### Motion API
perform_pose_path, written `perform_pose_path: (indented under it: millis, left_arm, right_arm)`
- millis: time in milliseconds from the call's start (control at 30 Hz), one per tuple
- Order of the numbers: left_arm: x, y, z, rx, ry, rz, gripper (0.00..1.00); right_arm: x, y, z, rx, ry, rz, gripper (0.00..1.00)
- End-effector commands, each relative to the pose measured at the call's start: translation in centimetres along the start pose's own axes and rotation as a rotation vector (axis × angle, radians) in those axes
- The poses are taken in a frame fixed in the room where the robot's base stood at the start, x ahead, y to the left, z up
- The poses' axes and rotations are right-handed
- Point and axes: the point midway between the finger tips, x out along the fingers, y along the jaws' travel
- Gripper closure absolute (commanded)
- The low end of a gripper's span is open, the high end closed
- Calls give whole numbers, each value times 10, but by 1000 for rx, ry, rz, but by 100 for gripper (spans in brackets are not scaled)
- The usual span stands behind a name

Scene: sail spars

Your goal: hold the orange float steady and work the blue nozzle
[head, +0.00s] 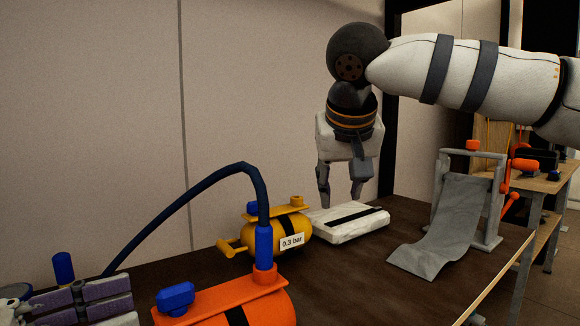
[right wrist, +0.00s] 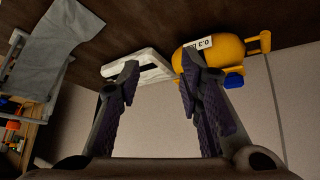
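The orange float (head: 268,309) lies at the front of the table, cut off by the bottom edge of the head view. The blue nozzle (head: 264,246) stands upright on its top plate, with a dark blue hose (head: 200,190) arching from it to the left. A blue knob (head: 175,297) also sits on the plate. My left gripper (head: 128,302) is left of the float and apart from it, partly cut off; its opening is unclear. My right gripper (head: 341,200) is open and empty, pointing down behind the white pad, away from the float. Its fingers (right wrist: 160,78) are apart in the right wrist view.
A yellow float (head: 290,232) labelled 0.3 bar lies behind the orange one. A white pad (head: 345,228) with a black strip lies beside it. A grey cloth (head: 440,225) hangs from a grey frame (head: 490,215) at right. A blue cylinder (head: 63,267) stands at left.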

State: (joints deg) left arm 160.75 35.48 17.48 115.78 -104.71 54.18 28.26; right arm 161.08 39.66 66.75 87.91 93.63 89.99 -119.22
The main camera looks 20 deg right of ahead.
Motion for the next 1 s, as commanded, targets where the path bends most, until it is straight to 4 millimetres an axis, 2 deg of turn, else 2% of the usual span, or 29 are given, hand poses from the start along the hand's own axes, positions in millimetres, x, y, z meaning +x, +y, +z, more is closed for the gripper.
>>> perform_pose_path:
  millis: [33,100,200,300,467,700,800,1000]
  left_arm:
    - [0,0,0,0,0,0,63]
    - [0,0,0,0,0,0,63]
    - [0,0,0,0,0,0,63]
    - [0,0,0,0,0,0,63]
    - [10,0,1,-2,-1,2,63]
    - [55,0,1,-1,0,2,63]
    - [68,0,0,0,0,1,63]
    - [76,0,0,0,0,-1,63]
  right_arm:
    - [-24,-20,10,-81,-23,-74,67]
    - [-57,-45,28,-204,-50,-176,67]
    - [-94,-67,50,-349,-74,-284,67]
    - [-117,-78,65,-443,-84,-350,67]
    - [-129,-83,73,-491,-89,-382,67]
    - [-128,-83,72,-488,-89,-380,67]
    - [-128,-83,72,-487,-89,-380,67]
    - [-128,-83,72,-485,-89,-379,67]
